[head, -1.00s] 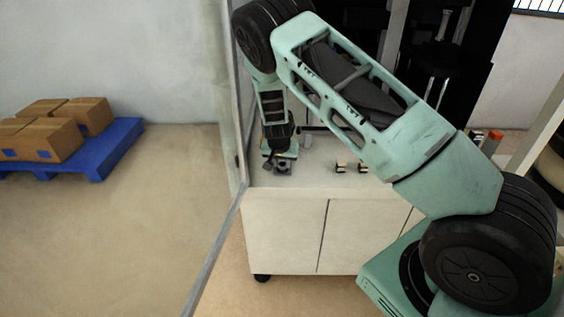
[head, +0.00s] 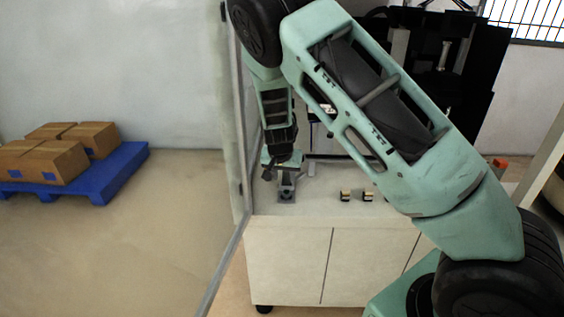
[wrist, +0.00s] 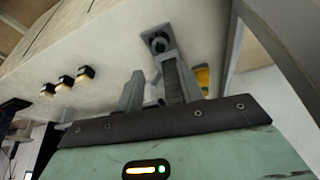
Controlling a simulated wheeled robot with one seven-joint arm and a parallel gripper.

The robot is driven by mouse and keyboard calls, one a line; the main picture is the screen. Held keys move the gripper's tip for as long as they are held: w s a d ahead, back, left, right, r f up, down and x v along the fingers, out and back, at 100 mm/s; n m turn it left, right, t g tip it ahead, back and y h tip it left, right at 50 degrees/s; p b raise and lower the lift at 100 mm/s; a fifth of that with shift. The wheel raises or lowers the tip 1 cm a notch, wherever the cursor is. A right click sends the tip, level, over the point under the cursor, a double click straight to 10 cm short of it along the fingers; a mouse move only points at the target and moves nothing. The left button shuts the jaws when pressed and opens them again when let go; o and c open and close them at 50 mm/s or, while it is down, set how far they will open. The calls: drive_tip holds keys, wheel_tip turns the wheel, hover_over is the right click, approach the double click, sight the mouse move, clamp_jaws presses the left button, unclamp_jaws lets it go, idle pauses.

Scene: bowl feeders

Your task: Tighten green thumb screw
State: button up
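My gripper (wrist: 153,70) shows two grey fingers standing apart, with no object visible between them. Beyond the fingertips, in the wrist view, a grey block (wrist: 165,34) on the white surface carries a dark round recess. A small dark greenish spot (wrist: 159,44) sits in it, probably the green thumb screw; its details are too small to tell. In the head view my gripper (head: 285,169) hangs just above the grey block (head: 286,192) at the left end of the white cabinet top. The screw is not discernible there.
Several small black-and-tan blocks (wrist: 66,82) lie in a row on the cabinet top (head: 320,201); two show in the head view (head: 356,196). A grey upright post (head: 242,120) stands close left of my gripper. A yellow item (wrist: 202,78) lies beside the right finger.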

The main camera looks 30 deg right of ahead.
drive_tip(key=v, duration=0.7)
drive_tip(key=shift+r, duration=0.15)
drive_tip(key=shift+s+a, duration=0.1)
drive_tip(key=s+a+r+n+g+y, duration=0.15)
drive_tip(key=s+a+n, duration=0.25)
drive_tip(key=s+a, duration=0.5)
drive_tip(key=s+a+r+n+g+y, duration=0.1)
drive_tip(key=s+a+r+n+y, duration=0.2)
drive_tip(key=s+a, duration=0.55)
drive_tip(key=s+a+r+n, duration=0.2)
drive_tip(key=s+n, duration=0.2)
drive_tip(key=s, duration=0.4)
drive_tip(key=s+a+r+n, duration=0.2)
drive_tip(key=s+n, duration=0.3)
drive_tip(key=s, duration=0.4)
drive_tip(key=shift+s+a+r+g+h, duration=0.35)
drive_tip(key=shift+a+r+h, duration=0.1)
drive_tip(key=shift+a, duration=0.3)
drive_tip(key=shift+w, duration=0.1)
